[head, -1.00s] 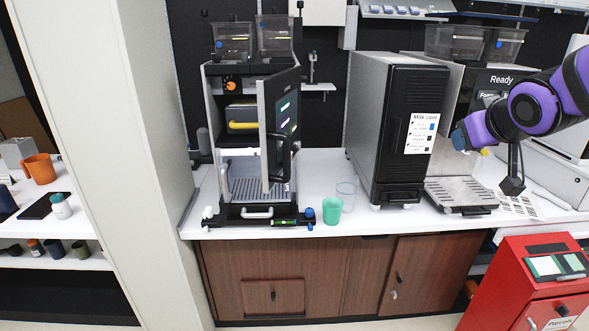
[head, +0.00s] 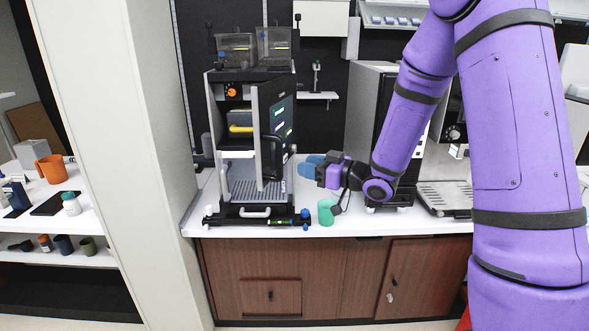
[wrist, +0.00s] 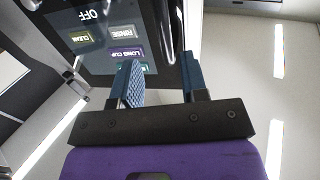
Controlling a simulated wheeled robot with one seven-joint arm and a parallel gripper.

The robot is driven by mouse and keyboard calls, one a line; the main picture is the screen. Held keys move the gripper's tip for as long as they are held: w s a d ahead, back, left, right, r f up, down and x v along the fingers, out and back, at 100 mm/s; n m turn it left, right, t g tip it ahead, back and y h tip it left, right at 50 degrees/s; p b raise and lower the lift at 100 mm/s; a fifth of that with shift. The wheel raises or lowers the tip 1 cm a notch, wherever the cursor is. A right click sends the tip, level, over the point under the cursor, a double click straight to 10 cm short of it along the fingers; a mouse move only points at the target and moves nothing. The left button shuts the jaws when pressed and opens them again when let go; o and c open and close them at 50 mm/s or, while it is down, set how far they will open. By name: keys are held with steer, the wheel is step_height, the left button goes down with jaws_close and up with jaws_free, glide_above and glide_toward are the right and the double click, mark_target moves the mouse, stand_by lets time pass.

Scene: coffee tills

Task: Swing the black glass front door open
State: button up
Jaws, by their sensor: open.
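The black glass front door (head: 279,120) of the left coffee machine stands partly open. Its pale edge faces left and its lit screen faces right. A black looped handle (head: 270,156) is on its face. My gripper (head: 304,167) is just right of the door at about handle height, with blue fingers pointing left. In the wrist view the fingers (wrist: 163,82) are apart with nothing seen held between them. The door's glass (wrist: 103,45), with menu buttons, fills the upper left there, and part of the dark handle (wrist: 171,32) shows beyond the fingers.
A teal cup (head: 326,212) stands on the counter (head: 215,231) below my gripper. A yellow bar (head: 241,128) shows inside the machine. A pale pillar (head: 115,150) stands to its left.

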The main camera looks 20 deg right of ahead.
mark_target(281, 160)
steer(key=x, duration=0.7)
steer(key=shift+w+a, duration=0.15)
steer(key=shift+a, duration=0.3)
steer(key=shift+w+a, duration=0.15)
steer(key=shift+w, duration=0.05)
steer(key=shift+c, duration=0.6)
jaws_close()
steer(key=s+d, duration=0.1)
steer(key=d, duration=0.5)
steer(key=shift+s+r, duration=0.2)
steer(key=shift+s, duration=0.15)
steer(key=shift+o, duration=0.9)
jaws_free()
steer(key=shift+w+f, duration=0.1)
steer(key=shift+w, duration=0.05)
steer(key=shift+o, duration=0.7)
steer(key=shift+a, duration=0.1)
